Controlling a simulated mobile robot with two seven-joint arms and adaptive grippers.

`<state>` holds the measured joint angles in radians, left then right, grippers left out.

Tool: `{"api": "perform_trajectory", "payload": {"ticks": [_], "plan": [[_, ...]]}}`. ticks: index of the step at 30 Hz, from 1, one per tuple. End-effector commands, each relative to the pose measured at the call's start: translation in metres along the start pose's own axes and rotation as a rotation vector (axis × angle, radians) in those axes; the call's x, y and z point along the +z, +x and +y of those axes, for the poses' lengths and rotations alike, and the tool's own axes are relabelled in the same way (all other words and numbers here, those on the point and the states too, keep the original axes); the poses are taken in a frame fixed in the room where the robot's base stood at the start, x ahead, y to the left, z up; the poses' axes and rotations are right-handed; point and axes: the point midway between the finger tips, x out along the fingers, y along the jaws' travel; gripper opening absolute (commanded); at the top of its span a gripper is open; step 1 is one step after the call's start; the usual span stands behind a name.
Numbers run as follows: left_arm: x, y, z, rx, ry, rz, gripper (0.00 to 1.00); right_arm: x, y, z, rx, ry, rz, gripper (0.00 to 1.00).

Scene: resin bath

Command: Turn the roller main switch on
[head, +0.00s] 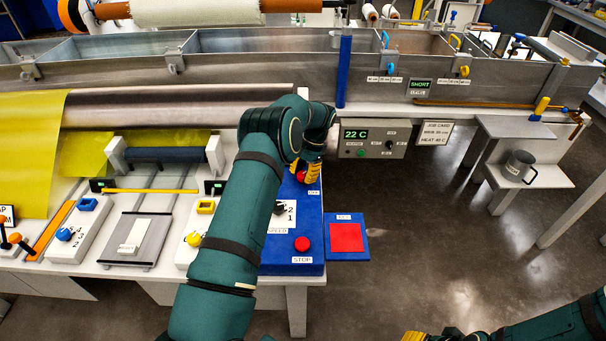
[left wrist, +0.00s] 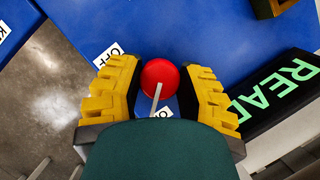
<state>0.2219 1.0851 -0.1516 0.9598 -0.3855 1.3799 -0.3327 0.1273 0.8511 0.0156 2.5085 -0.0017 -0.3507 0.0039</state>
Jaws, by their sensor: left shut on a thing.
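My left gripper (head: 312,173) is shut on this knob, reaching down from above. In the left wrist view the red knob (left wrist: 160,73) sits between the yellow fingers of my left gripper (left wrist: 161,68). The "OFF" label (left wrist: 107,53) lies to the left. My right gripper (head: 415,336) shows only a yellow edge at the bottom.
A red STOP button (head: 302,244) and a black speed knob (head: 279,208) share the blue panel. A red key pad (head: 346,237) is to the right. The heater box (head: 371,138) reads 22 C. Part of a green-lettered display (left wrist: 275,90) flanks the gripper.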

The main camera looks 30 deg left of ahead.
Motion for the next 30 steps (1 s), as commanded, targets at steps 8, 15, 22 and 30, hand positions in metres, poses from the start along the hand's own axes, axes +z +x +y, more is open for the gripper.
{"api": "perform_trajectory", "payload": {"ticks": [8, 15, 22, 30], "plan": [[0.001, 0.003, 0.001, 0.003, 0.002, -0.007, 0.65, 0.000, 0.000, 0.000, 0.000, 0.000, 0.000, 0.47], [0.000, 0.001, 0.001, 0.001, 0.002, -0.003, 0.69, 0.000, 0.000, 0.000, 0.000, 0.000, 0.000, 0.47], [0.000, -0.009, 0.000, -0.001, 0.001, -0.001, 0.69, 0.000, 0.000, 0.000, 0.000, 0.000, 0.000, 0.47], [-0.001, -0.062, 0.000, -0.002, 0.001, 0.002, 0.69, 0.000, 0.000, 0.000, 0.000, 0.000, 0.000, 0.47]]}}
